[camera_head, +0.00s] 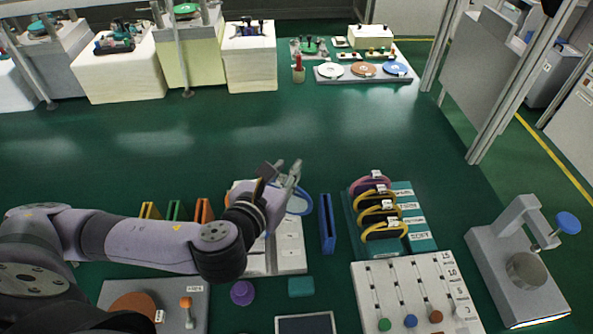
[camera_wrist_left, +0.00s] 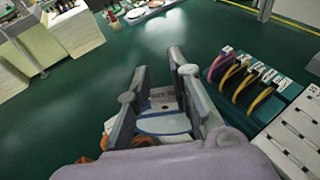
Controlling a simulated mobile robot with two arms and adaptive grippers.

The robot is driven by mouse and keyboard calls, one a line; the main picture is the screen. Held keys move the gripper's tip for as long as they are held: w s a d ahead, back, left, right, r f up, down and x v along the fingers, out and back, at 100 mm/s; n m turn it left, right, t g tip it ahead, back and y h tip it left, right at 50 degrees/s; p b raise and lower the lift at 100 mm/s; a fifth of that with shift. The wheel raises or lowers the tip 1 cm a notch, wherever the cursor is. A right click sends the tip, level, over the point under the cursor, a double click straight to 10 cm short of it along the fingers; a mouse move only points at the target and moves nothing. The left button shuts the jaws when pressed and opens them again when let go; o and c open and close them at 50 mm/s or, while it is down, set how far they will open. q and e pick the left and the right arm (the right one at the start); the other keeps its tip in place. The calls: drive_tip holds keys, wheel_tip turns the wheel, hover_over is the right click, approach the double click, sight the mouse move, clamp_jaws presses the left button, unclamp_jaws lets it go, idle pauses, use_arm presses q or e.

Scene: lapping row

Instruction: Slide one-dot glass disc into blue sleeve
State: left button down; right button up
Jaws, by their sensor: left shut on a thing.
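My left gripper (camera_head: 279,176) is shut on a clear glass disc with a blue rim (camera_head: 299,203). The disc also shows between the fingers in the left wrist view (camera_wrist_left: 164,123), partly hidden by the fingers. Its dot mark cannot be made out. The blue sleeve (camera_head: 327,224) stands upright on the green surface, just right of the disc and apart from it. I cannot make out the blue sleeve in the left wrist view. My right gripper is not in view.
Orange (camera_head: 204,210), green (camera_head: 175,211) and yellow (camera_head: 150,210) sleeves stand left, partly behind my arm. A pale board (camera_head: 291,254) lies under the gripper. A teal rack (camera_head: 421,241) with yellow and pink rings and a slotted white panel (camera_head: 400,285) are right.

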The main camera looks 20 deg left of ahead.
use_arm(q)
drive_tip(key=shift+w+a+f+m+h, duration=0.15)
drive_tip(key=shift+a+m+h, duration=0.15)
drive_tip(key=shift+a, duration=0.35)
drive_tip(key=shift+w+a+r+m+h, duration=0.1)
drive_tip(key=shift+a+m+h, duration=0.2)
drive_tip(key=shift+a, duration=0.3)
drive_tip(key=m+h, duration=0.1)
drive_tip(key=a+m+g+h, duration=0.1)
drive_tip(key=h, duration=0.1)
drive_tip(key=shift+w, duration=0.2)
drive_tip(key=m+g+h, duration=0.2)
drive_tip(key=m+h, duration=0.1)
drive_tip(key=m+g+h, duration=0.1)
drive_tip(key=m+h, duration=0.1)
drive_tip(key=shift+w+a+f+g, duration=0.15)
drive_tip(key=shift+w+a+g, duration=0.15)
drive_tip(key=shift+w+a, duration=0.1)
drive_tip(key=shift+a, duration=0.15)
drive_tip(key=shift+w+a+m+g+h, duration=0.25)
drive_tip(key=shift+a+m+g+h, duration=0.1)
drive_tip(key=shift+m+g+h, duration=0.5)
drive_tip(key=shift+w+a+m+g+h, duration=0.25)
drive_tip(key=shift+m+g+h, duration=0.4)
drive_tip(key=shift+m+g, duration=0.35)
